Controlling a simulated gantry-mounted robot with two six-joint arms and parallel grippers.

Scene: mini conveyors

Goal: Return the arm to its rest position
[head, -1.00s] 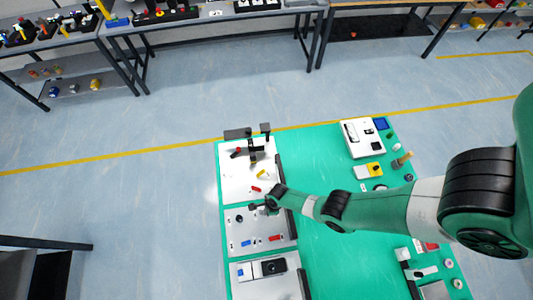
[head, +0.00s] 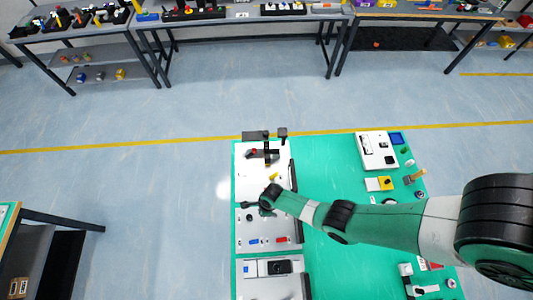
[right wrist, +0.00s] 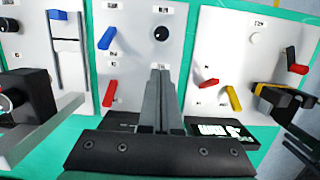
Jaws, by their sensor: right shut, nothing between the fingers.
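My right arm (head: 385,220) reaches in from the right over a green-topped table (head: 330,260). Its gripper (head: 250,205) is above the table's left side, near the border between two white panels. In the right wrist view the right gripper (right wrist: 160,75) has its two fingers pressed together with nothing between them. My left gripper is not in view.
Another white panel (right wrist: 235,60) carries red and yellow levers. A black-and-yellow part (right wrist: 280,98) is close at the right of the wrist view, and a black block (right wrist: 25,100) at the left. In the head view, the table's middle is bare green. Workbenches (head: 240,18) stand at the back.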

